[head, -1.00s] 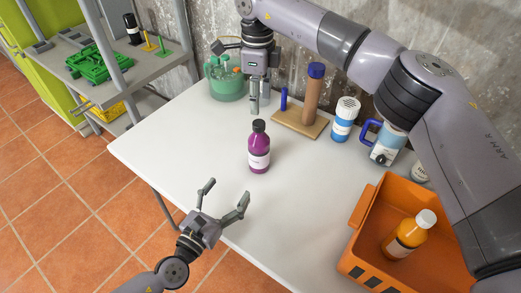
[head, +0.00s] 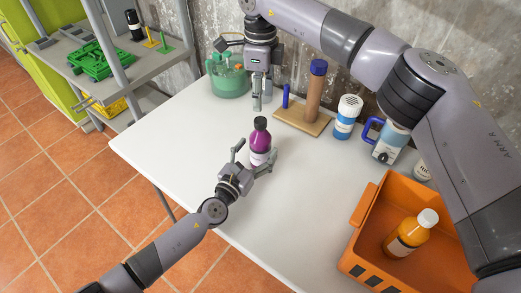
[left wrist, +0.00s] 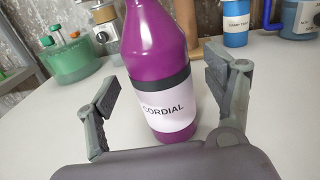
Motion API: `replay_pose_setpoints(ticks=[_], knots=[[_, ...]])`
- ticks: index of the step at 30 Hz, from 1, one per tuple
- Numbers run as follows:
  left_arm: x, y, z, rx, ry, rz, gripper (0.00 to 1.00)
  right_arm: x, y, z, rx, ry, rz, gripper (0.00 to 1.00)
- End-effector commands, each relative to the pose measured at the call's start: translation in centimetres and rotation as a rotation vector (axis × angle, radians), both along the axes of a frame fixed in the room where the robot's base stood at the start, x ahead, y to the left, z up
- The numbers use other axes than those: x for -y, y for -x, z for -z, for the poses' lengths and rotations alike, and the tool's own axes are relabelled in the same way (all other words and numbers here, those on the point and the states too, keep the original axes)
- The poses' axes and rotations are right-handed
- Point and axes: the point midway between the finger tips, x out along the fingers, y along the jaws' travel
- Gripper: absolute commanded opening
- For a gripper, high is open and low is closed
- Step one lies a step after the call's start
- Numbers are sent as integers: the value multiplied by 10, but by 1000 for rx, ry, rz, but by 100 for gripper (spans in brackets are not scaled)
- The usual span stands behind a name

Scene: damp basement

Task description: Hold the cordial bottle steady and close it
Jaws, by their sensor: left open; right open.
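The purple cordial bottle (head: 260,142) stands upright on the white table, with a black cap (head: 261,123) on its top. I cannot tell how tight the cap is. In the left wrist view the bottle (left wrist: 158,60) shows its "CORDIAL" label, and its top is out of frame. My left gripper (head: 256,157) is open at table side, with one finger on each side of the bottle. The left wrist view shows a gap between the left finger and the bottle.
A green container (head: 228,82) and a wooden stand (head: 301,120) are at the table's back. An orange crate (head: 362,215) holds an orange bottle (head: 410,233). The table's left part is clear.

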Motion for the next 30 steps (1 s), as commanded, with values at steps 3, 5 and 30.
replay_pose_setpoints(ticks=[3, 5, 30], knots=[[7, -14, 0, 0, 0, 0, 76, 0, 0, 0, 0, 0, 0, 44], [10, -18, 0, 1, -2, 0, 76, 0, 0, 0, 0, 0, 0, 44], [12, -23, 1, 0, 0, 0, 48, 0, 0, 0, 0, 0, 0, 44]])
